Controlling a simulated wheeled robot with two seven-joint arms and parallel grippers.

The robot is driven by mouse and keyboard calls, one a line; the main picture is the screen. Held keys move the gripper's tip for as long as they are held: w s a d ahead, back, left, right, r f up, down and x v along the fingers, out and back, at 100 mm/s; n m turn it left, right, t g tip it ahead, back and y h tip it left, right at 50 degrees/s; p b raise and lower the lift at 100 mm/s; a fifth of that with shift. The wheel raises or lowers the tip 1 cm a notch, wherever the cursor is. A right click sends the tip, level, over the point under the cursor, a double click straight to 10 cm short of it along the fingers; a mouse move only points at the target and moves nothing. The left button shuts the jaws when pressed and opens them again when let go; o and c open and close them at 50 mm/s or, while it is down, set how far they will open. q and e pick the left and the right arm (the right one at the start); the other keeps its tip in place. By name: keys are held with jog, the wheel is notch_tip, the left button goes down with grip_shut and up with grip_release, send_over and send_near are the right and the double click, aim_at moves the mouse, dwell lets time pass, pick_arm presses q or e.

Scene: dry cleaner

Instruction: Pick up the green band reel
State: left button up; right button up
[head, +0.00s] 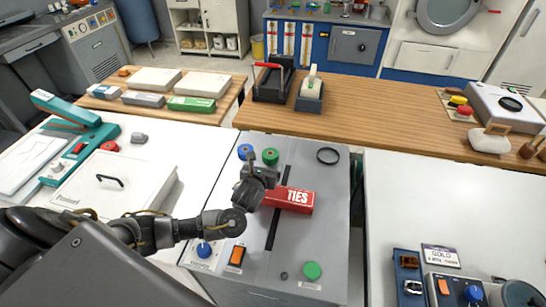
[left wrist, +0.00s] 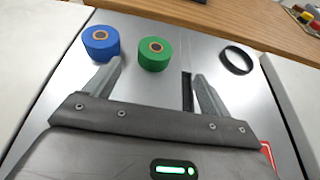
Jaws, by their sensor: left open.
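The green band reel (head: 270,156) is a short cylinder with a tan core, standing on the grey machine top behind my left gripper. In the left wrist view the green band reel (left wrist: 154,53) is ahead of the fingers, between their lines but nearer the left finger. My left gripper (head: 260,170) is open and empty, above the machine top. Its two fingers (left wrist: 158,82) also show in the left wrist view, apart from the reel. My right gripper is not in view.
A blue reel (left wrist: 101,42) stands close left of the green one. A black ring (head: 328,155) lies to the right. A red TIES box (head: 289,198) lies beside my gripper. A dark slot (head: 275,222) runs along the grey top (head: 318,235). A wooden counter (head: 365,113) is behind.

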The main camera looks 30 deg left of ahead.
aim_at(270, 154)
pick_arm(q)
jog(key=shift+w+a+f, duration=0.3)
jog(key=shift+w+a, duration=0.05)
jog(key=shift+w, duration=0.2)
jog(key=shift+w+a+f, duration=0.25)
jog(key=shift+w+a, duration=0.05)
jog(key=shift+w, duration=0.25)
jog(key=shift+x, duration=1)
jog(key=shift+w, duration=0.35)
jog(key=x, duration=0.3)
jog(key=shift+w+a+f, duration=0.2)
jog(key=shift+f, duration=0.05)
jog(key=shift+w+f, duration=0.15)
jog(key=shift+w, duration=0.2)
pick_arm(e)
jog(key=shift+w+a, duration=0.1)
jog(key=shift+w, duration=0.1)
pick_arm(q)
jog(key=shift+a, duration=0.1)
jog(key=c, duration=1.1)
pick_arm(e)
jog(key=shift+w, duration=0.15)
